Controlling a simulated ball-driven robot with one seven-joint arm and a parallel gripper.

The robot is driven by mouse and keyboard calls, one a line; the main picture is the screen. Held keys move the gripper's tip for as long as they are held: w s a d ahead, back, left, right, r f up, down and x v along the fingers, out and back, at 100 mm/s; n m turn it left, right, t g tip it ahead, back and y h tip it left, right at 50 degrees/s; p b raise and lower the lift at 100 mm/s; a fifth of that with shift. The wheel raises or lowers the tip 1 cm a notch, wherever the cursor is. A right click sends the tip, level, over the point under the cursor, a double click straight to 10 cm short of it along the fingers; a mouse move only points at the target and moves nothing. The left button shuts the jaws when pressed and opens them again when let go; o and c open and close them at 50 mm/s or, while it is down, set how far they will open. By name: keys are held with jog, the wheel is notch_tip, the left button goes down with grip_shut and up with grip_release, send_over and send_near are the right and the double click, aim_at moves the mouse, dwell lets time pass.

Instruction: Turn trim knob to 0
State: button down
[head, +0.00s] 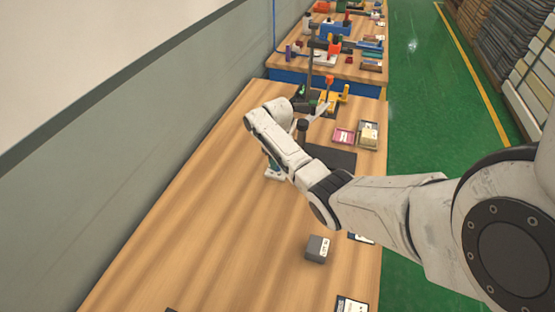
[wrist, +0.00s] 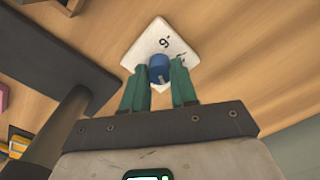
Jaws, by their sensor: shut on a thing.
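The trim knob (wrist: 159,74) is a small blue cylinder on a white square plate (wrist: 150,46) in the wrist view. A light mark shows on the knob's near side. Black print on the plate reads like "9-" or an upside-down "-6"; other marks are too small or hidden. My gripper (wrist: 160,66) has green fingers closed on both sides of the knob. In the head view the white plate (head: 275,174) sits on the wooden table, below the end of my arm. The knob itself is mostly hidden there.
A grey block (head: 317,248) and dark cards (head: 351,304) lie nearer on the table. A dark mat (head: 333,156), pink box (head: 344,136) and beige box (head: 369,133) lie beyond my arm. The wall (head: 150,140) runs along the left. The table's left middle is clear.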

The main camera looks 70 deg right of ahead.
jog(key=n, duration=0.4)
jog(key=shift+n+p, duration=0.4)
dwell(0.4)
jog(key=c, duration=0.9)
grip_release()
notch_tip(320, 180, up, 11)
jog(key=shift+f+b, duration=0.1)
jog(key=shift+b, duration=0.25)
